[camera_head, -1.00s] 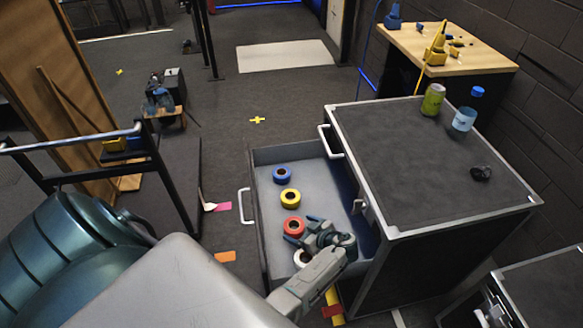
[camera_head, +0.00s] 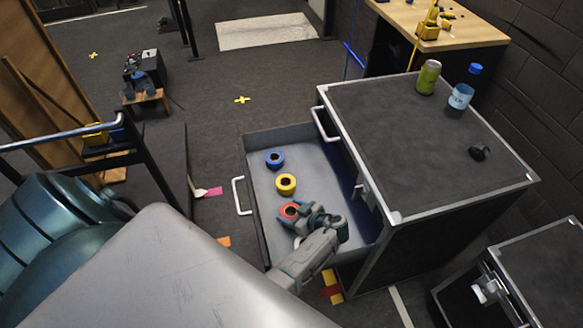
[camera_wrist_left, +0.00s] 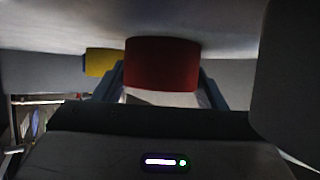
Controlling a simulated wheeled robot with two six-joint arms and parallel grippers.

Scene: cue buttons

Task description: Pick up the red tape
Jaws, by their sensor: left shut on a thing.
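The red tape (camera_head: 289,211) is in the open drawer (camera_head: 262,225), in a row with other tape rolls. My left gripper (camera_head: 300,217) reaches down into the drawer and is shut on the red tape, partly covering it. In the left wrist view the red tape (camera_wrist_left: 162,64) sits between the two fingers (camera_wrist_left: 162,92). It appears to be at the drawer floor; I cannot tell whether there is a gap beneath it. My right gripper is not in view.
A yellow tape (camera_head: 285,184) and a blue tape (camera_head: 274,159) lie farther back in the drawer. The cabinet top (camera_head: 400,130) carries a green can (camera_head: 428,77), a bottle (camera_head: 463,90) and a dark object (camera_head: 480,152).

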